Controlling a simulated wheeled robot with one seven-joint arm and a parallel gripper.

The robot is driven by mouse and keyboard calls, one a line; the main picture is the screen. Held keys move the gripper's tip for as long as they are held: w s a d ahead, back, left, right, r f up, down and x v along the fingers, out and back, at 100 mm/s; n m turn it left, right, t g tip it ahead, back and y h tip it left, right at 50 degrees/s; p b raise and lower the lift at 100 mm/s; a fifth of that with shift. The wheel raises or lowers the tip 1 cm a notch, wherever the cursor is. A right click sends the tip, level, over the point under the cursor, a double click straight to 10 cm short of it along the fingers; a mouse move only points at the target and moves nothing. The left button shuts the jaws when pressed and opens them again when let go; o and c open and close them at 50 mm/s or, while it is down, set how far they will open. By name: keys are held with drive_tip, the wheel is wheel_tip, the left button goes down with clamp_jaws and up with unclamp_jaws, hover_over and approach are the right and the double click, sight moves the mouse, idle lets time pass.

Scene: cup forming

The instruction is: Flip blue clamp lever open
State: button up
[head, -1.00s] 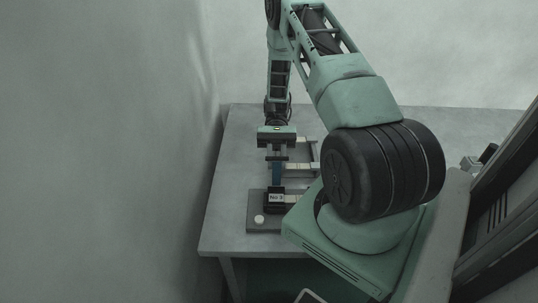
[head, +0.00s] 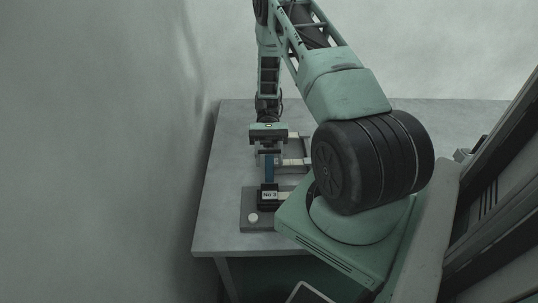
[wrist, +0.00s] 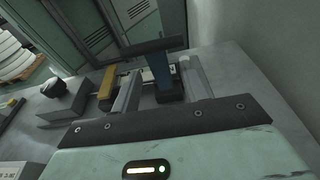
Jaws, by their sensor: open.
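The blue clamp lever (head: 269,168) stands up from a dark block with a white label (head: 268,195) near the left end of the table. In the wrist view the blue lever (wrist: 188,76) rises from its dark base, and a dark crossbar shows at its top. My gripper (head: 268,150) is open, just behind the lever in the head view. I cannot tell whether a finger touches the lever.
A grey plate with a white round button (head: 253,217) is at the front of the fixture. In the wrist view a yellow piece (wrist: 107,84) and a black knob (wrist: 75,88) are left of the lever. A wall is close on the left. Bare tabletop (head: 225,170) lies left of the fixture.

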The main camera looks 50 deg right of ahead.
drive_tip(key=shift+r, duration=0.1)
drive_tip(key=b+v, duration=0.4)
drive_tip(key=v, duration=0.8)
idle(0.4)
